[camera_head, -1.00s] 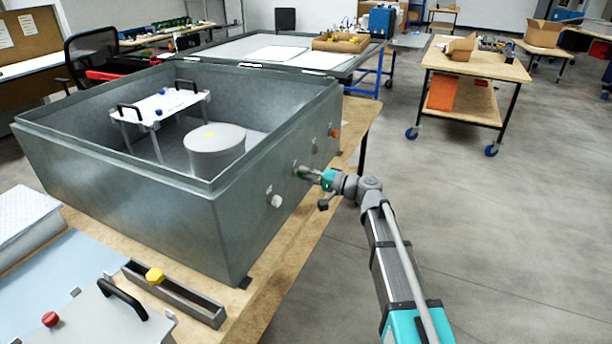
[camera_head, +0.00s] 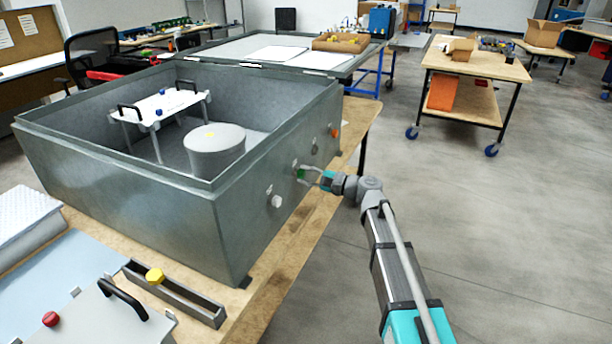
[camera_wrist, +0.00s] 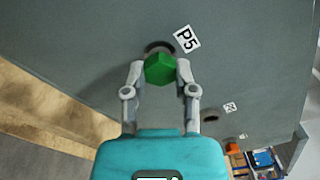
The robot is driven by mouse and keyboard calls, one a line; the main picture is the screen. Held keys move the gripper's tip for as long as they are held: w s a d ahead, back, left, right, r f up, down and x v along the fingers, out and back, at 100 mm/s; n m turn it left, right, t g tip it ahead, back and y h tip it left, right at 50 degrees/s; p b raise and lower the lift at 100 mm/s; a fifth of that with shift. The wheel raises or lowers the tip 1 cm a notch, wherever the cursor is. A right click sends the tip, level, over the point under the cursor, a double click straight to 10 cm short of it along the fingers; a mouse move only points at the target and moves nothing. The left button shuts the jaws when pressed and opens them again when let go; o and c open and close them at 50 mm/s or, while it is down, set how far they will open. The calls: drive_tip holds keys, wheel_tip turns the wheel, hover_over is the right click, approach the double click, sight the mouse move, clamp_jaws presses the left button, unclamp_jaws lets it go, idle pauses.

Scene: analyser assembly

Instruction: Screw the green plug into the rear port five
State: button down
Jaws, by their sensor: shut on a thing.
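The green plug (camera_wrist: 159,66) has a faceted head and sits at the dark round port (camera_wrist: 157,46) beside the P5 label (camera_wrist: 187,39) in the wrist view. My gripper (camera_wrist: 160,77) is shut on the plug's head, one finger on each side. In the head view the green plug (camera_head: 301,173) is small, against the outer right wall of the grey metal housing (camera_head: 232,228). My gripper (camera_head: 307,177) reaches it from the right. The plug's head covers part of the port, so I cannot tell how deep it sits.
A white plug (camera_head: 277,201) and an orange plug (camera_head: 335,132) stick out of the same wall. A yellow plug (camera_head: 154,276) sits in a metal rack (camera_head: 190,300) at the front. Open floor lies to the right of the table.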

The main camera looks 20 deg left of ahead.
drive_tip(key=m, duration=0.5)
drive_tip(key=shift+m, duration=0.3)
drive_tip(key=c, duration=0.5)
unclamp_jaws()
drive_tip(key=shift+c, duration=0.2)
